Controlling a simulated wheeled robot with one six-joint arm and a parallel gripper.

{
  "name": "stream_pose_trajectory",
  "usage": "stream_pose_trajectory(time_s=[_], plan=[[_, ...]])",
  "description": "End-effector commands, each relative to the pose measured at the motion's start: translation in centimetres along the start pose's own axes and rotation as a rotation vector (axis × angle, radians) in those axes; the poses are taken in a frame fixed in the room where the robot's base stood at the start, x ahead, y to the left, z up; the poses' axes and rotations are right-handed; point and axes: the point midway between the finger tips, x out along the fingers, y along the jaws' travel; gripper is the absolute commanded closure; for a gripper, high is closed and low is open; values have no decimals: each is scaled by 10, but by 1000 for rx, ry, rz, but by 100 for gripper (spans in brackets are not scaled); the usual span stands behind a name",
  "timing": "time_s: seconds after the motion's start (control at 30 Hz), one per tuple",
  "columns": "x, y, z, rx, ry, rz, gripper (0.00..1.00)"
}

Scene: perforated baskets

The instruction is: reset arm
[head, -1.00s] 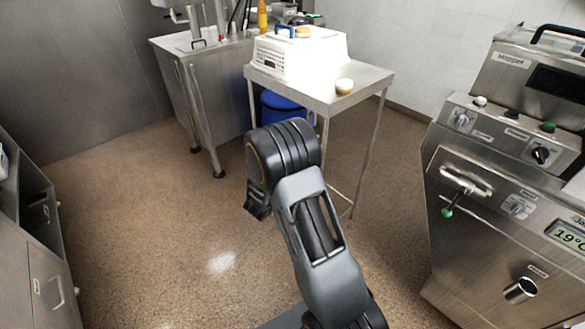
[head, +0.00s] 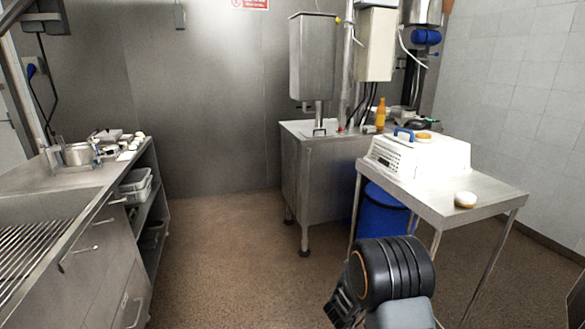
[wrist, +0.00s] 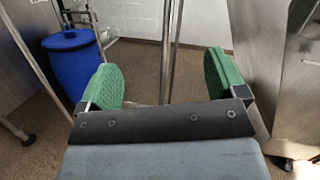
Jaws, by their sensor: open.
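My arm rises at the lower right of the head view, with a black wrist joint at its upper end. My gripper (wrist: 164,85) shows in the wrist view with its two green finger pads wide apart and nothing between them. Beyond the pads are brown floor, thin metal legs and a white tiled wall. In the head view the fingers are mostly hidden by the wrist.
A blue drum (head: 383,212) stands below. A steel counter (head: 75,185) lines the left. The middle floor (head: 225,235) is clear.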

Motion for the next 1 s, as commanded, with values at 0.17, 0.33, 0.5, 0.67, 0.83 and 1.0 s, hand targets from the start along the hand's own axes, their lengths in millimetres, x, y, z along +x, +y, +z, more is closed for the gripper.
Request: stream_pose_trajectory(time_s=[0.17,0.33,0.5,0.67,0.83,1.0], plan=[[-18,46,-50,-515,191,370,10],[-64,81,-61,-1051,143,924,10],[-122,76,-30,-1504,-215,1467,10],[-169,27,18,-1834,-794,1874,10],[-193,-63,78,1829,1359,-1881,10],[-189,-134,129,1636,1411,-1595,10]])
